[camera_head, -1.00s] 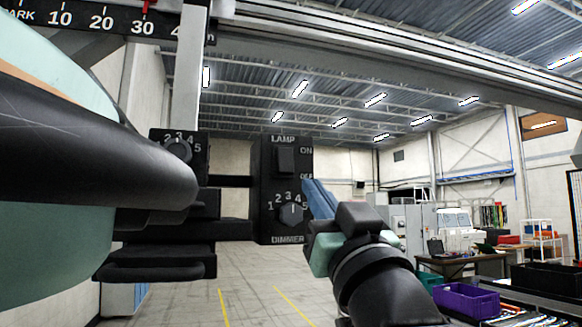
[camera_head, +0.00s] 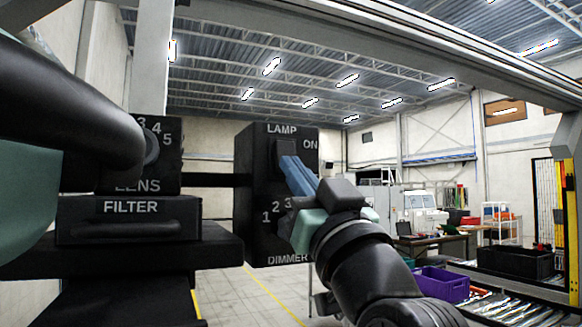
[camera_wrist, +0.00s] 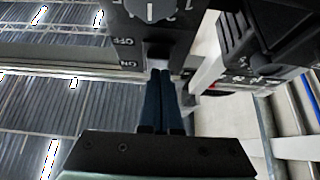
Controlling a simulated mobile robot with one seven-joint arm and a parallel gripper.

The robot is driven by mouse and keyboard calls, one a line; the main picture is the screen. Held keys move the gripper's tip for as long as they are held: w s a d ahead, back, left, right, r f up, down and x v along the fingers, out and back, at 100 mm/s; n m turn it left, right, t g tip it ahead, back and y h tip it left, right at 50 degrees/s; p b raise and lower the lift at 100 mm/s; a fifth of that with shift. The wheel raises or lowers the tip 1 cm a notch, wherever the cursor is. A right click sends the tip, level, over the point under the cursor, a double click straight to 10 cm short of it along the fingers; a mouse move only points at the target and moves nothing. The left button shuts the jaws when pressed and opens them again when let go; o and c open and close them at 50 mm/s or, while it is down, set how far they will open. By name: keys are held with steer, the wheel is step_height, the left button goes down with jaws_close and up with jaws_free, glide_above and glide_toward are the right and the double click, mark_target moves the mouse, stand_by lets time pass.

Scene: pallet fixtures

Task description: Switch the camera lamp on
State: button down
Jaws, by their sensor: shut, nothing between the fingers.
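The black lamp box (camera_head: 247,190) hangs in the middle of the head view, with a LAMP rocker switch above a dimmer knob (camera_wrist: 150,8). The switch (camera_head: 279,147) is dark; in the wrist view (camera_wrist: 157,53) it sits beside the ON and OFF labels. My gripper (camera_head: 288,160) is shut and empty, its blue fingers pointing at the switch. In the wrist view its fingertips (camera_wrist: 160,72) are at the switch's ON end, overlapping it; I cannot tell whether they touch. The fingers hide the lower switch and OFF label in the head view. The rocker's tilt is unclear.
A black lens box (camera_head: 115,180) with a dial and a filter drawer (camera_head: 128,228) stand left of the lamp box, joined to it by a dark bar. A pale beam crosses above. A purple bin (camera_head: 440,284) lies far right. Space right of the lamp box looks open.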

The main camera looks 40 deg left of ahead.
steer(key=shift+w+a, duration=0.15)
steer(key=shift+a, duration=0.05)
steer(key=shift+d, duration=0.15)
